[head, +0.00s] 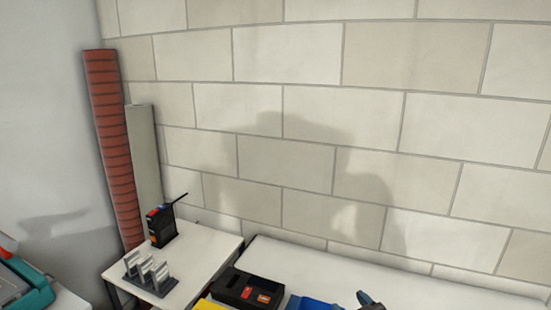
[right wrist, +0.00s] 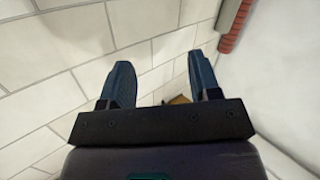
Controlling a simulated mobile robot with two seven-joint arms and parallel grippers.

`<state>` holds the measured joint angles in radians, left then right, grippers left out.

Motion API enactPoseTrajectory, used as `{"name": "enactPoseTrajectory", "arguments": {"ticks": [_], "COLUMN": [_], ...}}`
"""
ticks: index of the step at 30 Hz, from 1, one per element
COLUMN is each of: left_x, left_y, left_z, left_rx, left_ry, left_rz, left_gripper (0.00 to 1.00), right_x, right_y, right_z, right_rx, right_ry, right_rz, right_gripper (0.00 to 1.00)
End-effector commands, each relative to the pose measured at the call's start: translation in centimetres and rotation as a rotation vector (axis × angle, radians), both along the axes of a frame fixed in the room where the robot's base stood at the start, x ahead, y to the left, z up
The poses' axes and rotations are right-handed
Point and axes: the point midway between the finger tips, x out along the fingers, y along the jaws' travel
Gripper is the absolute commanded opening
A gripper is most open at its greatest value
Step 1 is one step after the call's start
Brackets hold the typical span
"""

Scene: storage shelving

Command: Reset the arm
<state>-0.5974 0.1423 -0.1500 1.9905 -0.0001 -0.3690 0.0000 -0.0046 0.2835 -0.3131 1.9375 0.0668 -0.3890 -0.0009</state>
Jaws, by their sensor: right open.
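My right gripper (right wrist: 162,80) is open and empty in the right wrist view, its two dark blue fingers apart in front of the pale block wall. In the head view only a dark fingertip of my right gripper (head: 368,300) shows at the bottom edge, in front of the white tabletop. The rest of my right arm is out of the head view. My left gripper is in neither view.
A white table (head: 205,255) carries a black radio-like device (head: 160,226) and a grey rack (head: 150,274). A black tray (head: 236,288), blue bin (head: 312,303) and yellow item (head: 207,305) sit nearby. A red ribbed column (head: 112,150) stands left. The block wall (head: 310,110) is bare.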

Motion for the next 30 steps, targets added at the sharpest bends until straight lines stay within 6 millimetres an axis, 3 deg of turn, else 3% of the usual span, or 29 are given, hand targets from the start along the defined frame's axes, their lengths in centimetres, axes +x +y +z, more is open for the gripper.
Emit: {"name": "enactPoseTrajectory", "arguments": {"ticks": [9,13,18,23,30], "left_x": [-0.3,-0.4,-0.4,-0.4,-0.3], "left_y": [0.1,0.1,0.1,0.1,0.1], "left_z": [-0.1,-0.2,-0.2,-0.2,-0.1], "left_rx": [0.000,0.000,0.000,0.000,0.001], "left_ry": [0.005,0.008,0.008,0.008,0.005], "left_rz": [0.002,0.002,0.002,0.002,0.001], "left_gripper": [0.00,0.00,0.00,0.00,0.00], "right_x": [-9.9,-14.8,-19.9,-22.1,-22.4], "right_y": [-7.6,-9.8,-10.8,-11.1,-11.2], "right_z": [-9.2,-12.8,-16.1,-17.3,-17.5], "right_rx": [0.017,0.029,0.035,0.032,0.031], "right_ry": [0.187,0.287,0.392,0.433,0.439], "right_rz": [-0.225,-0.299,-0.350,-0.365,-0.365], "right_gripper": [0.57,0.57,0.57,0.57,0.57]}}
